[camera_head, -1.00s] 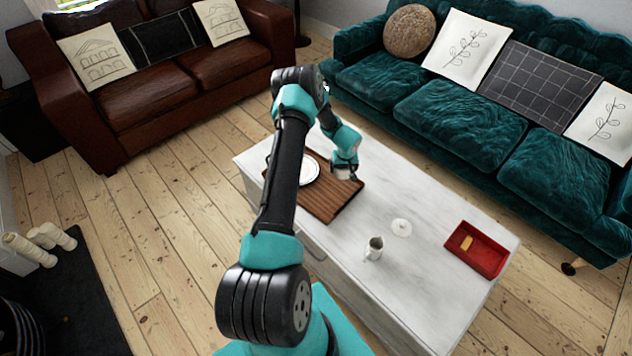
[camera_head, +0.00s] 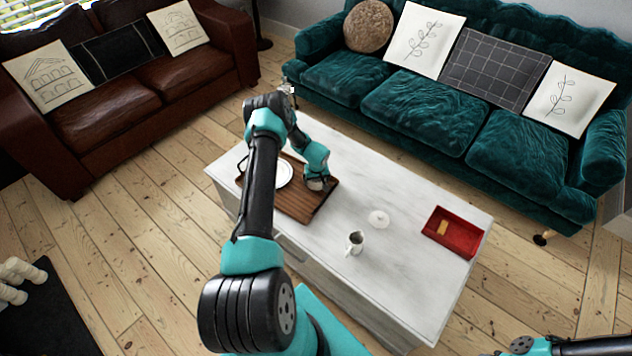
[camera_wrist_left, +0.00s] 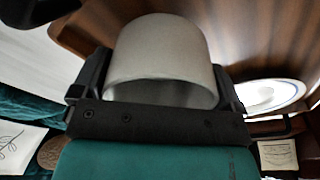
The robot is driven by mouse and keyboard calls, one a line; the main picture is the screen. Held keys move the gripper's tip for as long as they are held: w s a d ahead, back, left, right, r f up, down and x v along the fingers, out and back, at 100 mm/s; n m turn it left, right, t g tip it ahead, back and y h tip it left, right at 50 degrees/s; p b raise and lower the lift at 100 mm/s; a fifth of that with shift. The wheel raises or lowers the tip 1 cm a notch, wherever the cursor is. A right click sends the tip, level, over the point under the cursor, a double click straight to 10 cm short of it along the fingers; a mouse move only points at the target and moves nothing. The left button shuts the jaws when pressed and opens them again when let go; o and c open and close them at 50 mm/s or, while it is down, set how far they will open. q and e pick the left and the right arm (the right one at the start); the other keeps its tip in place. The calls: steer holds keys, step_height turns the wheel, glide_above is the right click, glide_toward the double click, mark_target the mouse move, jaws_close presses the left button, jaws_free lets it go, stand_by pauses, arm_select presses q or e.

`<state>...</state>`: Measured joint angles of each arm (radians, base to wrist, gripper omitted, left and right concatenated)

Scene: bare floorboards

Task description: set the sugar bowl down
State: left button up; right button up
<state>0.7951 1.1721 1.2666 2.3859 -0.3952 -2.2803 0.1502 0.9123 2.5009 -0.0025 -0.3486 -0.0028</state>
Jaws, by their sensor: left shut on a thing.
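My left gripper (camera_head: 318,183) is shut on the sugar bowl (camera_wrist_left: 160,55), a plain white round vessel that fills the middle of the left wrist view. In the head view the bowl (camera_head: 316,185) shows only in part under the wrist. It is over the right-hand end of the brown wooden tray (camera_head: 308,206). Whether its base touches the tray I cannot tell. The tray also shows behind the bowl in the left wrist view (camera_wrist_left: 245,30). Part of my right arm shows at the bottom right of the head view, but its gripper does not.
A white plate (camera_head: 284,176) lies on the tray, left of the bowl. On the pale table (camera_head: 405,290) are a small white jug (camera_head: 355,243), a flat white round piece (camera_head: 378,218) and a red tray (camera_head: 462,241) with a yellowish item. The tabletop between them is clear.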

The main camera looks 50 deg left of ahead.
arm_select(q)
steer(key=shift+f, duration=0.9)
steer(key=shift+f, duration=0.1)
steer(key=o, duration=0.7)
steer(key=shift+c, duration=0.2)
steer(key=r, duration=0.4)
steer(key=d+r, duration=0.1)
steer(key=r, duration=0.3)
steer(key=s+r, duration=0.1)
steer(key=r, duration=0.3)
steer(key=shift+d, duration=0.25)
